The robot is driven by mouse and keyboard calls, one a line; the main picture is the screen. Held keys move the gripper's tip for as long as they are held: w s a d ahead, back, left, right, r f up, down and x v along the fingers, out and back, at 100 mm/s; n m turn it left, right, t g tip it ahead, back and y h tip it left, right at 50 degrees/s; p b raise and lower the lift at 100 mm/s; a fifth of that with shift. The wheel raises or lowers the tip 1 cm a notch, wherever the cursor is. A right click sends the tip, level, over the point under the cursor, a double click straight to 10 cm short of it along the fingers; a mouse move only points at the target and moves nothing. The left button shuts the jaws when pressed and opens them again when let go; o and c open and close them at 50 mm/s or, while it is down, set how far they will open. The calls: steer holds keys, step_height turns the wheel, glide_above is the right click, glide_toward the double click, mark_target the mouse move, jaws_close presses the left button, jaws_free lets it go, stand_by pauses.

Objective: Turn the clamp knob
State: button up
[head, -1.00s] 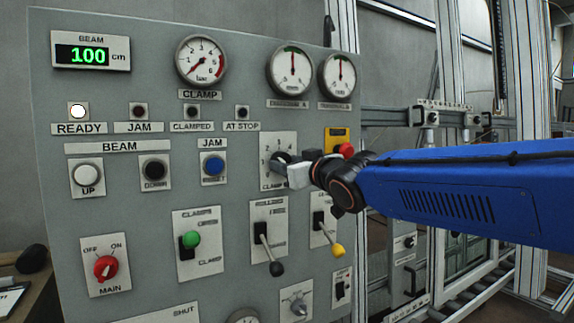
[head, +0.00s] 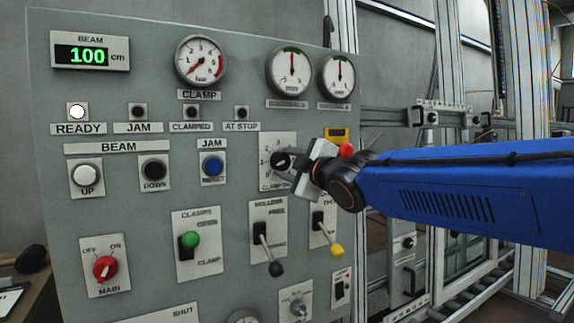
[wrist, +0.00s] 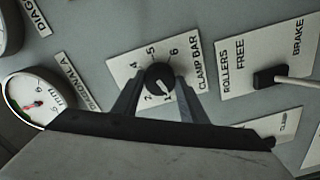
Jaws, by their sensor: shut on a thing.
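The clamp knob is a round black knob (wrist: 159,78) with a white pointer line, on a white plate (wrist: 184,50) marked CLAMP BAR with a numbered scale. In the wrist view its pointer lies toward the low numbers, near the 1 and 2. My gripper (wrist: 160,88) has its two fingers on either side of the knob and is shut on it. In the head view the knob (head: 282,160) shows at the tip of my gripper (head: 290,164), which hides part of the plate. The clamp gauge (head: 201,61) has its needle at the low end.
Below the knob, a black-tipped lever (head: 276,268) and a yellow-tipped lever (head: 337,250) stick out of the panel (head: 110,215). A red button (head: 346,151) sits just right of my gripper. The READY lamp (head: 78,112) is lit white, and the beam display (head: 83,56) reads 100.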

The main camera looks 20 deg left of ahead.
steer(key=n, duration=0.5)
steer(key=shift+n, duration=0.3)
stand_by(0.4)
steer(key=o, duration=1.1)
steer(key=shift+v, duration=8.75)
steer(key=shift+w+d, duration=0.1)
steer(key=shift+w, duration=0.05)
